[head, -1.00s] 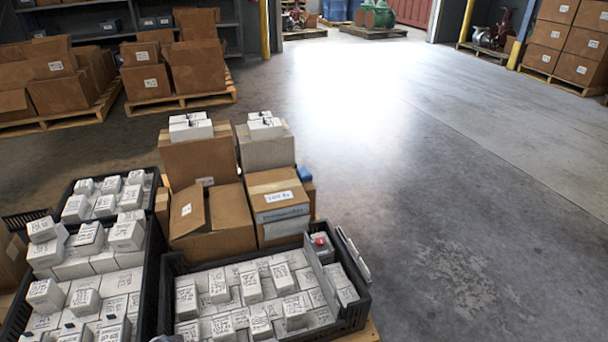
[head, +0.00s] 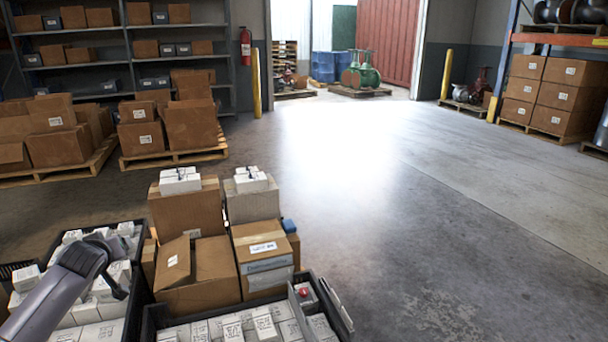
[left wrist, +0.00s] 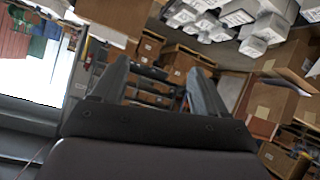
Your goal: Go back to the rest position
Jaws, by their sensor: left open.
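My left arm comes in at the lower left of the head view, above the crates of white boxes. My left gripper (head: 112,268) is at its end, partly turned away from view. In the left wrist view my left gripper (left wrist: 158,82) has its two dark fingers apart, with nothing between them. The wrist picture is strongly tilted and shows the room behind the fingers. My right gripper is not in either view.
Black crates (head: 139,300) of white boxes stand close in front, one partly under my left arm. Cardboard boxes (head: 187,215) stand behind them, with white boxes on top. Loaded pallets (head: 178,157) and shelving (head: 130,52) are at the back left. The floor (head: 400,230) to the right is clear.

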